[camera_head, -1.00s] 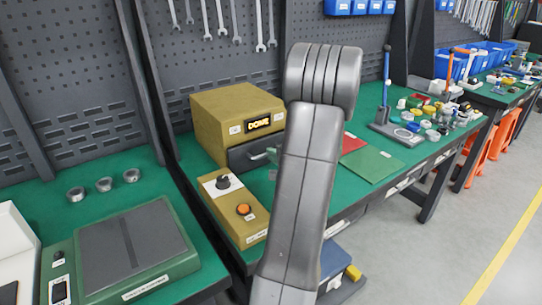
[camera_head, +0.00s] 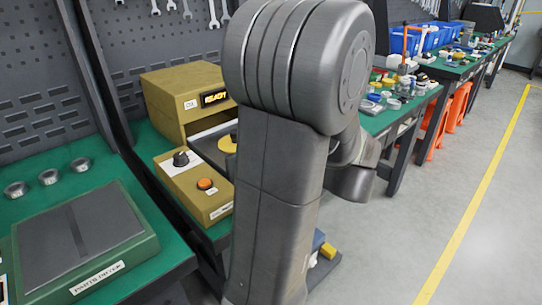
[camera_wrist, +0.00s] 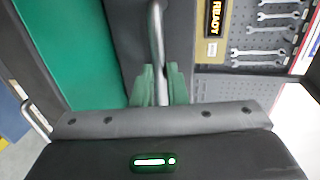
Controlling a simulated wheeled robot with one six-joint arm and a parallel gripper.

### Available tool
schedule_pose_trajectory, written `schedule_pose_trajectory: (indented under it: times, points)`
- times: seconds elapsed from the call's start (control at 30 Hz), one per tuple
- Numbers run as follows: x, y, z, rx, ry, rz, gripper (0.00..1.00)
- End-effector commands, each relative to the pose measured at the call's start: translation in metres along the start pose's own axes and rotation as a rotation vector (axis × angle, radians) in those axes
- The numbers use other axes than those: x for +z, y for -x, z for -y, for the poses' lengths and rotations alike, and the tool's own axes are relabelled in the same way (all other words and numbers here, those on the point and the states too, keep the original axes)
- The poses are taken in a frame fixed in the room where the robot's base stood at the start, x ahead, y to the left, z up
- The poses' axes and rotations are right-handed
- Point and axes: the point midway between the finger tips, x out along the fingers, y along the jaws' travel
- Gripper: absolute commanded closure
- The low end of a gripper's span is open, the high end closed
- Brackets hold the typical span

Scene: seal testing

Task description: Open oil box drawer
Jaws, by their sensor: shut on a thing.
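The oil box (camera_head: 160,98) is a mustard-yellow housing on the green bench, with a lit "READY" display (camera_head: 214,98). Its dark drawer (camera_head: 208,146) stands pulled out in the head view, and a round yellow piece (camera_head: 228,143) shows inside it. My arm hides the drawer's front and handle there. In the wrist view, the green fingers of my gripper (camera_wrist: 162,82) are closed on the metal bar of the drawer handle (camera_wrist: 156,35). The dark drawer front (camera_wrist: 127,45) lies beside the bar.
A control panel with a black knob (camera_head: 181,158) and an orange button (camera_head: 205,184) sits in front of the box. A green-framed device (camera_head: 75,240) and several metal rings (camera_head: 49,177) are on the left bench. Open floor (camera_head: 415,215) lies to the right.

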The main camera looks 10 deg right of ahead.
Motion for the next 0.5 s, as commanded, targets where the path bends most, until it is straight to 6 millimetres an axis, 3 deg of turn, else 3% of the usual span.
schedule_pose_trajectory:
  times: [0.2, 0.5]
  points:
    - [-0.0001, 0.013, -0.0035, 0.001, 0.0, 0.0, 1.0]
    - [0.0001, 0.0143, -0.0033, 0.0, 0.0, 0.002, 1.0]
